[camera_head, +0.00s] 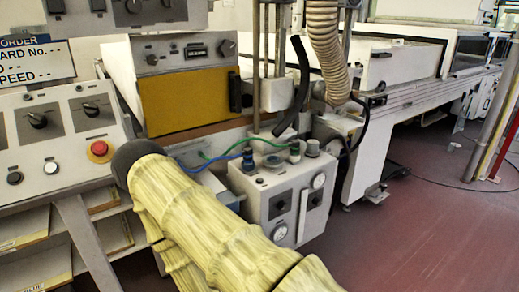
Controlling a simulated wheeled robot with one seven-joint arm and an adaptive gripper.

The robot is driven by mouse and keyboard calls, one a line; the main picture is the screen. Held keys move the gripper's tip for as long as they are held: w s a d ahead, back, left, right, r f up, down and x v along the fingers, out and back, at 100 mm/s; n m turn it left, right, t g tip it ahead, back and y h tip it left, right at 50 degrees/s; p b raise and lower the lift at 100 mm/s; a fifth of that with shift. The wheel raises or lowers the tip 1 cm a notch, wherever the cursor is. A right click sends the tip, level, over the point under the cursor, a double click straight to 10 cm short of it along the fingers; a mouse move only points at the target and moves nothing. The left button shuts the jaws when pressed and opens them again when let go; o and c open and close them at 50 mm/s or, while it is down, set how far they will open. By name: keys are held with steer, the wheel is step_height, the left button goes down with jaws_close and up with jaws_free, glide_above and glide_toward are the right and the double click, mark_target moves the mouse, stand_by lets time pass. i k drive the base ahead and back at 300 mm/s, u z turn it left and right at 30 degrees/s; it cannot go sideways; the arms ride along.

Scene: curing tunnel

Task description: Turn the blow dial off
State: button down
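No dial carries a label I can read as "blow", so I cannot tell which one it is. The sloping grey control panel (62,151) at left has two black rotary dials, a left dial (38,120) and a right dial (91,109). A grey pneumatic box (262,204) in the middle has two small dark knobs, a left knob (280,206) and a right knob (315,199), on its front. My arm, in a yellowish sleeve, reaches up from the bottom and ends in view at a dark rounded part beside the panel. My gripper is not visible.
A red emergency button (99,149) sits on the panel close to my arm. A yellow-fronted unit (189,98) stands behind. A ribbed hose (325,45) and a black hose (294,90) hang near the pneumatic box. The red floor (430,225) at right is mostly clear.

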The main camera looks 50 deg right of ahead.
mark_target(317, 201)
steer(key=z, duration=1.7)
